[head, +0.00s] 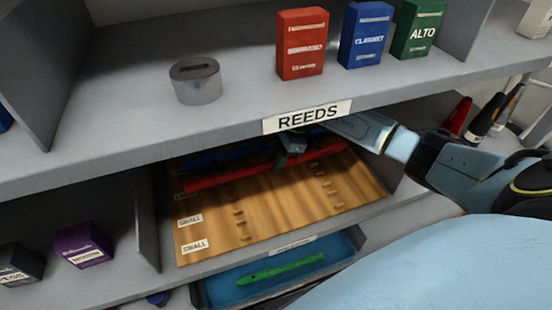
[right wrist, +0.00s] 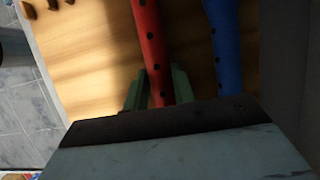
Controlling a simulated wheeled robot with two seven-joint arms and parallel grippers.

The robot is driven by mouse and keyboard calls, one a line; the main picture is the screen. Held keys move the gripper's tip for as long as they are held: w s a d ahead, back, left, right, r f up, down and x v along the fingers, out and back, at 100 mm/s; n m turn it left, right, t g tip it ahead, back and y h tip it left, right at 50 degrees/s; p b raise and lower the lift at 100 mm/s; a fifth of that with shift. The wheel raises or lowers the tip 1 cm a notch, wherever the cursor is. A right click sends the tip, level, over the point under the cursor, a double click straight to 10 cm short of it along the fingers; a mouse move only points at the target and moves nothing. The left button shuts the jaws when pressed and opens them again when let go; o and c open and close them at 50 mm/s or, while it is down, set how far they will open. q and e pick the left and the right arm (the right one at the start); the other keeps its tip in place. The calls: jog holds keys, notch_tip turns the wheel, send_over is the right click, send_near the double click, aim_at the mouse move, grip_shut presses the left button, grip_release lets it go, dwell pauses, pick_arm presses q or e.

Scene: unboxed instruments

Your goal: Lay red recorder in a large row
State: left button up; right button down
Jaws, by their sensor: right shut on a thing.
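The red recorder (head: 235,176) lies across a back row of the wooden board (head: 285,207) inside the shelf bay. It also shows in the right wrist view (right wrist: 148,40), running up from between my fingers. My right gripper (head: 291,147) reaches in under the upper shelf and is shut on the red recorder near its right part; in the right wrist view the green fingers (right wrist: 157,90) sit on both sides of it. A blue recorder (right wrist: 226,45) lies parallel, behind the red one, apart from it. Whether the red recorder touches the board is hard to tell. My left gripper is not in view.
The upper shelf with the REEDS label (head: 307,117) overhangs the board and my right arm. Front rows with SMALL labels (head: 190,220) are empty. A green recorder (head: 282,269) lies in the blue tray (head: 345,258) below. Reed boxes (head: 302,45) and a tin (head: 196,82) stand above.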

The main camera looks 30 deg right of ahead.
jog(key=shift+f+b, duration=0.4)
jog(key=c, duration=1.1)
grip_release()
jog(key=v, duration=0.7)
jog(key=shift+d+r, duration=0.1)
jog(key=shift+r, duration=0.15)
